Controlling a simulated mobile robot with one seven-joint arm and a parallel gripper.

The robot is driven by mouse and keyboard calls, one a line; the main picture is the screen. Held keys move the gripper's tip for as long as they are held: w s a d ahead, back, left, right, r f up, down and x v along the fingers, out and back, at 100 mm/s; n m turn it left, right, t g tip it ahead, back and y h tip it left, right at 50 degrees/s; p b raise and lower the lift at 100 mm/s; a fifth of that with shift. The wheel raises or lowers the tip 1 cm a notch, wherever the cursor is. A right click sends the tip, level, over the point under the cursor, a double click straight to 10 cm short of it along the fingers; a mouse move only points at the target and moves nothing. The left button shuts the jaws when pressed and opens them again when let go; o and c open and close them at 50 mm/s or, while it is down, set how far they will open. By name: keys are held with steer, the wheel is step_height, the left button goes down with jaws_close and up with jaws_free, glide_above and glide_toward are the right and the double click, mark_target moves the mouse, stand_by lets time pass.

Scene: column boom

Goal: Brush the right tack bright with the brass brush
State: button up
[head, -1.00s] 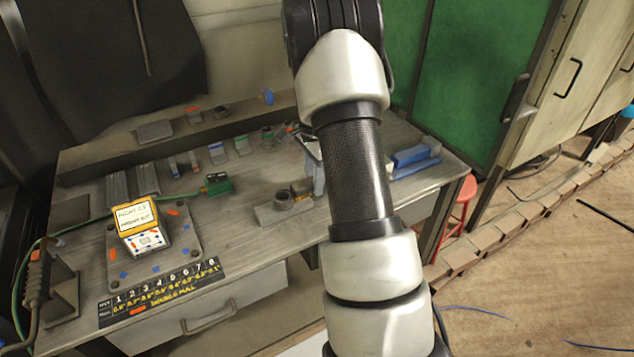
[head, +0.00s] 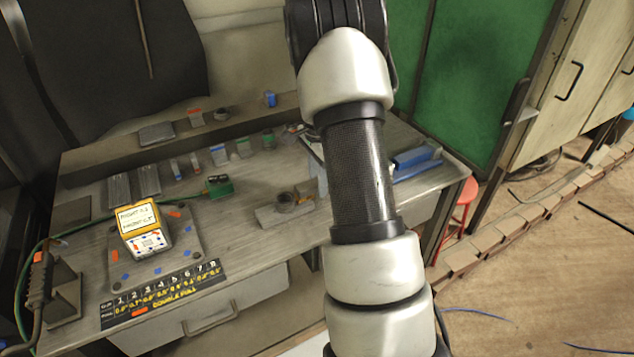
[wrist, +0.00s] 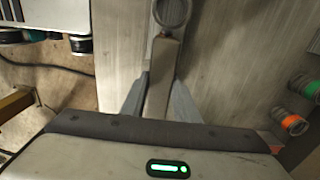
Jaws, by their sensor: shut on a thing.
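In the wrist view my gripper (wrist: 160,100) points down at a grey surface, its two pale fingers closed on the sides of a tan bar (wrist: 163,70). The bar may be the brush handle; no bristles can be made out. A grey ring (wrist: 172,12) shows at the bar's far end; I cannot tell whether they touch. My gripper is hidden behind the arm there. I cannot pick out the right tack.
The bench (head: 240,250) carries a yellow-framed box (head: 138,217), a green clamp (head: 219,186) and blue pieces (head: 412,157) at the right. Orange-banded (wrist: 290,122) and green-banded (wrist: 304,85) cylinders stand right of my gripper. A dark cable (wrist: 45,66) runs at left.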

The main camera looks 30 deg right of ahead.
steer(key=shift+d+r+p, duration=0.25)
steer(key=shift+r+p, duration=0.25)
steer(key=shift+r, duration=0.35)
steer(key=shift+d+r+p, duration=0.3)
steer(key=shift+r+p, duration=0.2)
steer(key=shift+r, duration=0.35)
steer(key=shift+d+r+p, duration=0.25)
steer(key=shift+r+p, duration=0.25)
steer(key=shift+r, duration=0.35)
steer(key=shift+f, duration=0.2)
steer(key=shift+a+f+b, duration=0.35)
steer(key=shift+f+b, duration=0.25)
steer(key=shift+f, duration=0.25)
steer(key=shift+a+f+b, duration=0.3)
steer(key=shift+f+b, duration=0.3)
steer(key=shift+f, duration=0.25)
steer(key=shift+a+f+b, duration=0.35)
steer(key=shift+f+b, duration=0.25)
steer(key=shift+f, duration=0.25)
steer(key=shift+f, duration=0.3)
